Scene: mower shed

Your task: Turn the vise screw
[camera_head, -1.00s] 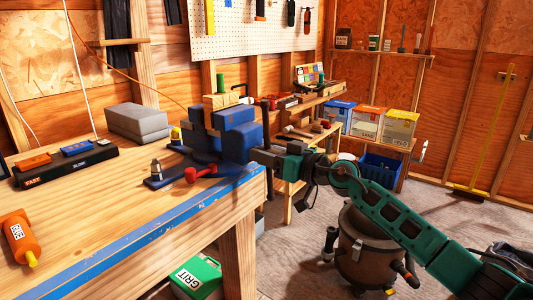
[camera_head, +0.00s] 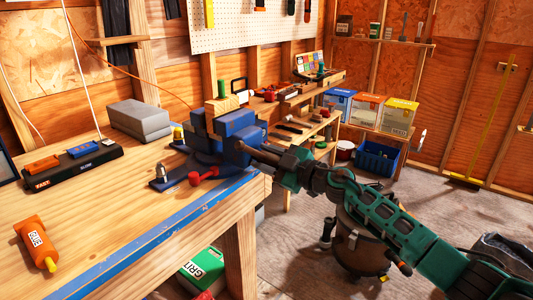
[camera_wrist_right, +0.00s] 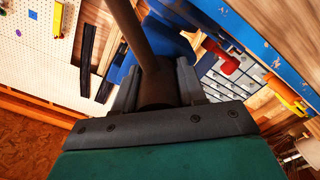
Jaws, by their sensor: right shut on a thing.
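The blue vise (camera_head: 236,130) is mounted at the right end of the wooden workbench (camera_head: 130,215). A light wooden block (camera_head: 222,104) with a green piece on top stands in its jaws. The dark vise handle bar (camera_head: 268,153) slants from the vise toward my right gripper (camera_head: 290,166). In the right wrist view the bar (camera_wrist_right: 133,32) runs into a thicker dark cylinder (camera_wrist_right: 158,88) between my fingers, and the right gripper (camera_wrist_right: 157,92) is shut on it. The screw itself is mostly hidden. My left gripper is not in view.
An orange bottle (camera_head: 36,243) lies at the bench's front left. A brown drum (camera_head: 358,245) stands on the floor below my right arm.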

